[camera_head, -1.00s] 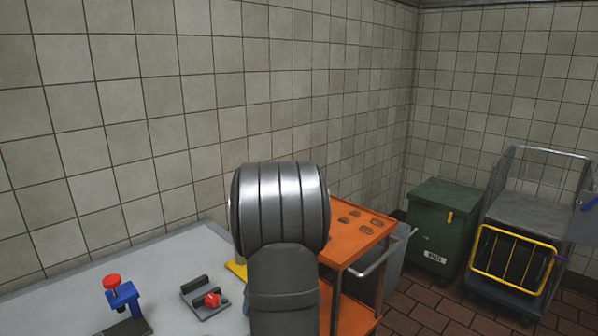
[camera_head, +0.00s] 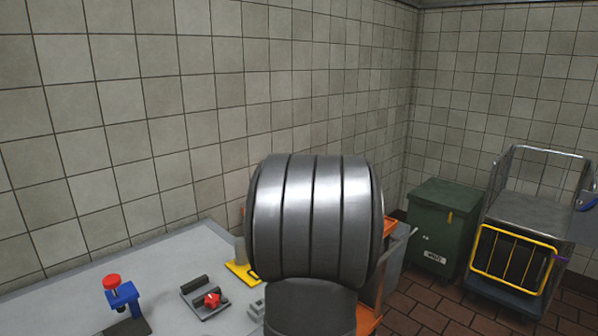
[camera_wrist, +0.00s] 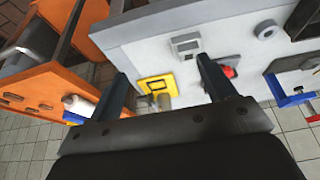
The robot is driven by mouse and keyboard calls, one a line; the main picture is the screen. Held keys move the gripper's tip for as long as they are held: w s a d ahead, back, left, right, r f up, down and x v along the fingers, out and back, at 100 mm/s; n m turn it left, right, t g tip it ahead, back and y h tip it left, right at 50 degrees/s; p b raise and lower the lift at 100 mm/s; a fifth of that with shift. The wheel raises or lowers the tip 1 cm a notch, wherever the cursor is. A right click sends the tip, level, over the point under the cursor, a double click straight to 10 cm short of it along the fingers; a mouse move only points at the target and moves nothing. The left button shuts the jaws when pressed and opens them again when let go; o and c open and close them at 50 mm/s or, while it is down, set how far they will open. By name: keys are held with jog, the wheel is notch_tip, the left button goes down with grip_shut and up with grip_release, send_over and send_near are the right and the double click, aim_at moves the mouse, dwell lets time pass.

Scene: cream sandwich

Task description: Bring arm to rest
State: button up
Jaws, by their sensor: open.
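My gripper (camera_wrist: 163,68) shows in the wrist view with its two dark fingers spread apart and nothing between them. It hangs in the air above the scene, pointing toward the grey table (camera_wrist: 135,48). In the head view my silver and black arm fills the lower middle and hides the gripper. The grey table (camera_head: 90,290) lies left of the arm there. A yellow piece (camera_wrist: 155,88) lies on the table, seen between the fingers, and partly shows in the head view (camera_head: 240,272) beside the arm.
A blue fixture with a red cap (camera_head: 122,297) and a block with a red knob (camera_head: 207,301) stand on the table. An orange cart (camera_wrist: 40,95) stands beside the table, mostly behind my arm in the head view. A green bin (camera_head: 440,225) and a wire trolley (camera_head: 520,230) stand right.

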jog(key=w+a+r, duration=0.1)
jog(key=w+a, duration=0.4)
jog(key=a, duration=0.4)
jog(key=w+a+r, duration=0.1)
jog(key=w+a, duration=0.3)
jog(key=a, duration=0.5)
jog(key=a+f, duration=0.2)
jog(key=a, duration=0.1)
jog(key=a+f, duration=0.2)
jog(key=a, duration=0.2)
jog(key=w+a+f, duration=0.1)
jog(key=a+f, duration=0.1)
jog(key=a, duration=0.1)
jog(key=shift+a+f, duration=0.3)
jog(key=shift+f, duration=0.1)
jog(key=s+d+r, duration=0.1)
jog(key=d+r, duration=0.2)
jog(key=d, duration=0.6)
jog(key=s+d+r, duration=0.2)
jog(key=d+r, duration=0.1)
jog(key=d, duration=0.6)
jog(key=shift+s+d, duration=0.15)
jog(key=shift+s, duration=0.05)
